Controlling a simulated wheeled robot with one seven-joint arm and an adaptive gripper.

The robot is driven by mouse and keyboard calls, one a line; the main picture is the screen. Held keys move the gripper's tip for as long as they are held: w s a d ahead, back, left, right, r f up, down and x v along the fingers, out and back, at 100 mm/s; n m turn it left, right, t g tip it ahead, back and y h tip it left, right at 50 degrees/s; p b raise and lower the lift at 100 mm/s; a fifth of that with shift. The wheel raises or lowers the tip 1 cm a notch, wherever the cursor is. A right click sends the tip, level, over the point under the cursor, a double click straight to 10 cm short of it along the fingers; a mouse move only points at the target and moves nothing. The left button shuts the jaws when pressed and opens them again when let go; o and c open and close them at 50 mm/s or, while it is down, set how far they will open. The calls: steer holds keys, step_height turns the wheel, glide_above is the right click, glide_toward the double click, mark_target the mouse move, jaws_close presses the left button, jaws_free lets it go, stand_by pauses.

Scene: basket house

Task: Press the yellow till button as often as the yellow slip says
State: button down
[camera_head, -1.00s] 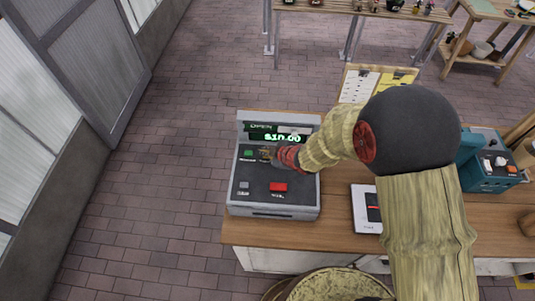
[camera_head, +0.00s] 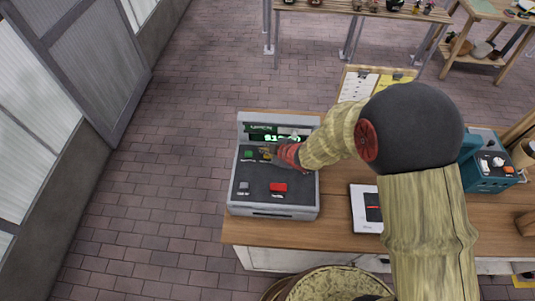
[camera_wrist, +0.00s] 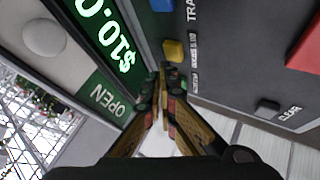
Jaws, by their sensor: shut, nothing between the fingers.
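The grey till (camera_head: 275,205) stands at the left end of the counter, its display reading $10.00 in the wrist view. The yellow button (camera_wrist: 173,50) shows in the wrist view just beyond my fingertips. My gripper (camera_wrist: 164,80) is shut and empty, with its tips close to this button; whether they touch it I cannot tell. In the head view my gripper (camera_head: 277,153) is over the upper key area and partly covers the display. The yellow slip (camera_head: 394,84) is on a board behind my arm; it is partly hidden and its writing is too small to read.
Other till buttons are green (camera_head: 248,154), red (camera_head: 278,187), grey (camera_head: 244,185) and blue (camera_wrist: 162,4). A white card reader (camera_head: 361,215) lies right of the till. A teal machine (camera_head: 490,178) stands farther right. Brick floor is clear to the left.

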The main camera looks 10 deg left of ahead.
mark_target(266, 156)
steer(key=shift+r+p, duration=2.1)
steer(key=shift+r, duration=0.45)
